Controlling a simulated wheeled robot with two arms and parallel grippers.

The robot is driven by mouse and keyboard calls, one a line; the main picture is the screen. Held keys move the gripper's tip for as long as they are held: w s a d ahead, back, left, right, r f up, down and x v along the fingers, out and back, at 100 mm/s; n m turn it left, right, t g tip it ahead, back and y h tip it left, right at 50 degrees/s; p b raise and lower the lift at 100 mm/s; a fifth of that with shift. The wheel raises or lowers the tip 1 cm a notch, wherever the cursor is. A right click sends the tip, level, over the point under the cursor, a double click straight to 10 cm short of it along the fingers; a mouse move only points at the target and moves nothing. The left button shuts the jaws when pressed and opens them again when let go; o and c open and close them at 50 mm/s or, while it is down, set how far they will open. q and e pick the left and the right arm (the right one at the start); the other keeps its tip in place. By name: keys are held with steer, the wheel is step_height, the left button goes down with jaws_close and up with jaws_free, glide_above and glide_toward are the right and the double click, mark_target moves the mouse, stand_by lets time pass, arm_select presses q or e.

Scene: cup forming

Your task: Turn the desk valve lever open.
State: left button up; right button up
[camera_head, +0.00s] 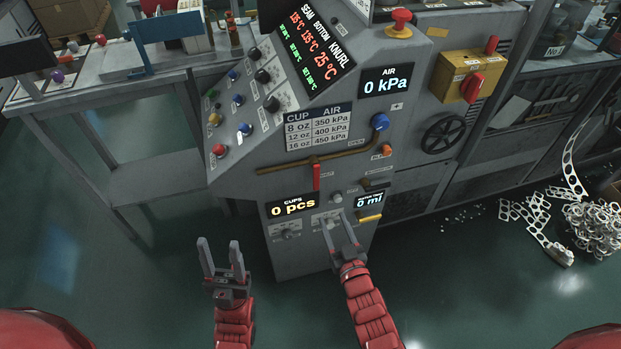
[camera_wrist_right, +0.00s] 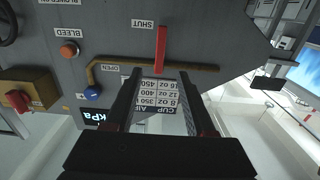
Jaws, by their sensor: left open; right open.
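The red valve lever (camera_head: 317,176) hangs straight down from the brass pipe (camera_head: 270,169) on the grey console front, square to the pipe. An OPEN label sits by the pipe and a SHUT label by the lever's free end. My right gripper (camera_head: 337,221) is open and empty, below and slightly right of the lever. In the right wrist view, upside down, the lever (camera_wrist_right: 160,48) lines up between the open fingertips (camera_wrist_right: 160,74); they do not appear to touch it. My left gripper (camera_head: 219,245) is open and empty, low and left of the console.
A blue knob (camera_head: 380,121) ends the pipe at right, with an orange bleed button (camera_head: 387,149) below. The CUPS display (camera_head: 294,207) and ml display (camera_head: 369,202) flank the space under the lever. A grey table (camera_head: 130,70) stands left; metal scrap (camera_head: 597,230) lies right.

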mark_target(317, 181)
steer(key=p+x, duration=0.3)
steer(key=x, duration=1.2)
steer(key=shift+w+a, duration=0.2)
steer(key=shift+w, duration=0.05)
steer(key=shift+c, duration=0.3)
jaws_close()
stand_by(0.6)
